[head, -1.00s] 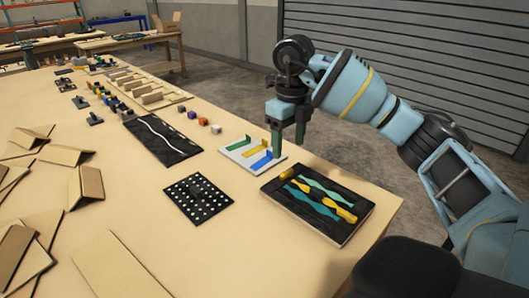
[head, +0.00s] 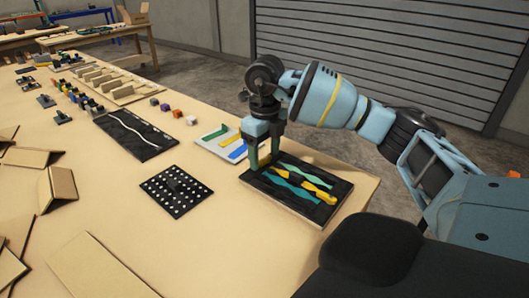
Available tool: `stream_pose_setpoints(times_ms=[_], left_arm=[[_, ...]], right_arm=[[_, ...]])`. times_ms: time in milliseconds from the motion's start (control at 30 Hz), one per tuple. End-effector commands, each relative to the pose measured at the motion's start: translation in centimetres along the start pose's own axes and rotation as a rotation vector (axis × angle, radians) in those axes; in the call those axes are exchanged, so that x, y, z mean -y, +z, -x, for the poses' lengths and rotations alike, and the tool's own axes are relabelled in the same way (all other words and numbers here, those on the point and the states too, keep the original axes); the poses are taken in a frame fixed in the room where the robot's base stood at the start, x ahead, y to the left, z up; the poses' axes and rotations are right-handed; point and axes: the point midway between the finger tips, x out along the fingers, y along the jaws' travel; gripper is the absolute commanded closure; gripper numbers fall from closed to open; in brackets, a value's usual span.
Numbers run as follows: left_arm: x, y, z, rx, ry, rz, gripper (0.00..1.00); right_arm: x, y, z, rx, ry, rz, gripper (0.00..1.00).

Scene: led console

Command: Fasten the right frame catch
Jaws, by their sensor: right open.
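The black tray-like frame (head: 258,183) lies flat near the table's right edge, with wavy teal strips (head: 304,172) and a yellow strip (head: 318,183) on it. I cannot clearly make out a separate catch. My right gripper (head: 265,157) is open and points down at the frame's far left corner, with its fingertips close to or over that corner. I cannot tell whether they touch it. The fingers hide part of the frame there. My left gripper is not in view.
A black dotted plate (head: 175,207) and a black panel with a white wavy line (head: 118,142) lie to the left. Cardboard pieces (head: 98,270) cover the near left.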

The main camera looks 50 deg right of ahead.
Motion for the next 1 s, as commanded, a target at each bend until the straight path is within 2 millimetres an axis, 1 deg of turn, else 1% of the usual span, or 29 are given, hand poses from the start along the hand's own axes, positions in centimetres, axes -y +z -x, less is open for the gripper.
stream_pose_setpoints(times_ms=[100, 300, 600, 633, 667, 867, 1000], left_arm=[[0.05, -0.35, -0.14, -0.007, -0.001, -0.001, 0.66], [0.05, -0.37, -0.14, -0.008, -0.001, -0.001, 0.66], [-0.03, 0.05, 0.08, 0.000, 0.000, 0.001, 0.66], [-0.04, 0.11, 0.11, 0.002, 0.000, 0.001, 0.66], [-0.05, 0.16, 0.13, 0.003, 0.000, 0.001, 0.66], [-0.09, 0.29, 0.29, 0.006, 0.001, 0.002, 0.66], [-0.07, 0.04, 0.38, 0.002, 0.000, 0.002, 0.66]], right_arm=[[0.00, 0.00, -0.29, 0.001, 0.000, 0.000, 0.36], [0.00, 0.01, -0.28, 0.001, 0.000, 0.000, 0.36], [-0.01, 0.01, -0.25, 0.001, 0.000, 0.000, 0.76], [-0.01, 0.01, -0.25, 0.001, 0.000, 0.000, 0.80], [-0.01, 0.02, -0.25, 0.001, 0.000, 0.000, 0.81], [-0.01, 0.00, -0.22, 0.001, 0.000, 0.014, 0.81], [-0.01, -0.04, -0.16, 0.002, 0.001, 0.058, 0.81]])
